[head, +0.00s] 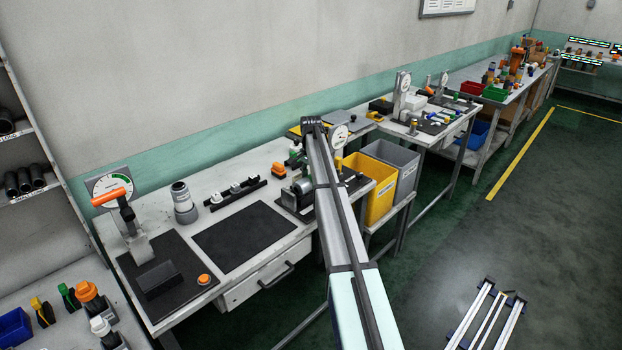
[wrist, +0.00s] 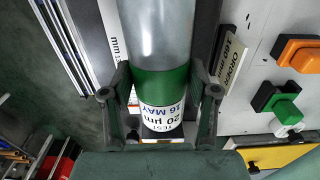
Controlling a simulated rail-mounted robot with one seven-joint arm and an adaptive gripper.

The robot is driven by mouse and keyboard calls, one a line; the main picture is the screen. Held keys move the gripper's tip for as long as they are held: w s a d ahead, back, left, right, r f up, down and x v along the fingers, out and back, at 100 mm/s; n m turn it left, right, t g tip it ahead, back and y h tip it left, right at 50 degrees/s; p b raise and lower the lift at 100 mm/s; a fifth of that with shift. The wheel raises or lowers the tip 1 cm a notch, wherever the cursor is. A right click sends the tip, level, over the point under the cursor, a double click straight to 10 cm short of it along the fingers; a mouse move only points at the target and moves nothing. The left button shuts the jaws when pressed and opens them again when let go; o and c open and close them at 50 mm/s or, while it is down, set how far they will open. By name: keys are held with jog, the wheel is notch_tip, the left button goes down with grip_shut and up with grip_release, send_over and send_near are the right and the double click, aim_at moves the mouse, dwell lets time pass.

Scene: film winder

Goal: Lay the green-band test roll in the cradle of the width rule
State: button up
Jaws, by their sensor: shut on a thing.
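The green-band test roll (wrist: 160,82) is a clear grey cylinder with a green band and a white label reading 20 µm, 16 MAY. In the wrist view my gripper (wrist: 160,96) is shut on it at the band, one finger on each side. The width rule shows as a white strip marked mm (wrist: 115,40) left of the roll, with dark surfaces along both sides of the roll. I cannot tell whether the roll touches the cradle, which is largely hidden below it. In the head view my arm hides the gripper.
In the head view a yellow bin (head: 380,197) and a grey bin (head: 404,172) stand beside the bench. A black mat (head: 245,236) is clear.

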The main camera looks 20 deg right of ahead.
jog(key=shift+f, duration=0.55)
jog(key=o, duration=1.5)
notch_tip(320, 180, up, 12)
